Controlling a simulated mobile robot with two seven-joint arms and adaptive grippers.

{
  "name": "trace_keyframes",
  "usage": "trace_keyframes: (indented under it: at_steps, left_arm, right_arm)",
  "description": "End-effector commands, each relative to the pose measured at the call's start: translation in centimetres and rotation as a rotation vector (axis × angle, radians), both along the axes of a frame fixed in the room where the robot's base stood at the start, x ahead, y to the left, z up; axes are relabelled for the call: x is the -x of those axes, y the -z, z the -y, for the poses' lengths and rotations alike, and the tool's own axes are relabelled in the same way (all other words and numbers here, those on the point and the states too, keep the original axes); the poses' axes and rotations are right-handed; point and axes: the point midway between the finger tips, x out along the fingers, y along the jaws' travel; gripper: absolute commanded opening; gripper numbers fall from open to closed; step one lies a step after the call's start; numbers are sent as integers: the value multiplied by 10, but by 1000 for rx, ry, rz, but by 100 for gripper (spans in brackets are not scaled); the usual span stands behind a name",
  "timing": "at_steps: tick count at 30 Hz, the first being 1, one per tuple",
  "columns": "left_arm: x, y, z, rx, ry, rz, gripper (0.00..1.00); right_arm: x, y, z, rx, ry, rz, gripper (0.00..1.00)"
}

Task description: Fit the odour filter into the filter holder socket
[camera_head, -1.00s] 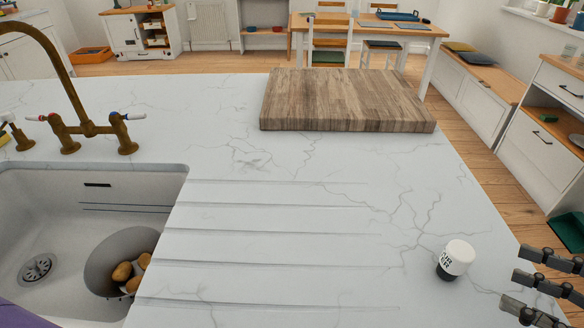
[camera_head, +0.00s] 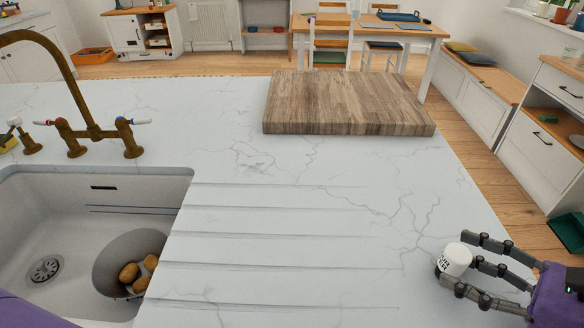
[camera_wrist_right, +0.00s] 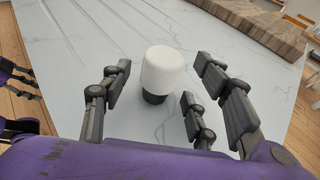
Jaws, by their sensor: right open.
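A small white cylinder with a dark base and black print (camera_head: 456,259), which looks like the odour filter, stands upright on the counter near its right edge. My right gripper (camera_head: 462,266) is open around it, with fingers on either side. In the right wrist view the white cylinder (camera_wrist_right: 161,72) stands between the spread fingers of my right gripper (camera_wrist_right: 155,95), with gaps visible. No filter holder socket can be made out. My left gripper is not in the head view; a dark hand shows at the left edge of the wrist view (camera_wrist_right: 20,80).
The white marbled counter (camera_head: 330,220) is mostly clear. A thick wooden board (camera_head: 348,102) lies at its back. A sink (camera_head: 60,225) with a grey bowl (camera_head: 115,262) of potatoes and a brass tap (camera_head: 92,130) is at the left.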

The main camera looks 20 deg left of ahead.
Motion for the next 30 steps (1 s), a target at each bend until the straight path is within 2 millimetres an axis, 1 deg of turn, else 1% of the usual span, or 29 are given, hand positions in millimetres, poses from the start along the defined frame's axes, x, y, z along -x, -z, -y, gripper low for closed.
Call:
trace_keyframes:
  at_steps: [1, 9, 11, 12, 19, 23, 26, 29, 30]
  left_arm:
    - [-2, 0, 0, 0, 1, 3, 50]
    - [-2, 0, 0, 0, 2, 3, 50]
    - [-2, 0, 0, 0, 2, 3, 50]
    - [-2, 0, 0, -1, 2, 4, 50]
    - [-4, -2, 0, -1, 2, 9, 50]
    - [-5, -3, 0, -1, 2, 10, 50]
    - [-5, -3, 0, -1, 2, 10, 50]
    - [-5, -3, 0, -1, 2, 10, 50]
    - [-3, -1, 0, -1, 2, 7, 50]
  right_arm:
    - [0, 0, 0, 0, 0, 0, 52]
    - [0, 0, 0, 1, 0, 0, 17]
    - [0, 0, 0, 1, 0, 0, 9]
    - [0, 0, 0, 0, 0, 0, 7]
    - [0, -1, 0, 0, 0, 1, 7]
    - [0, -7, 1, 2, 0, 2, 7]
    - [0, -18, 1, 3, 0, 3, 7]
    - [0, -35, 2, 4, -1, 5, 7]
    - [-1, -40, 10, 5, 2, 3, 7]
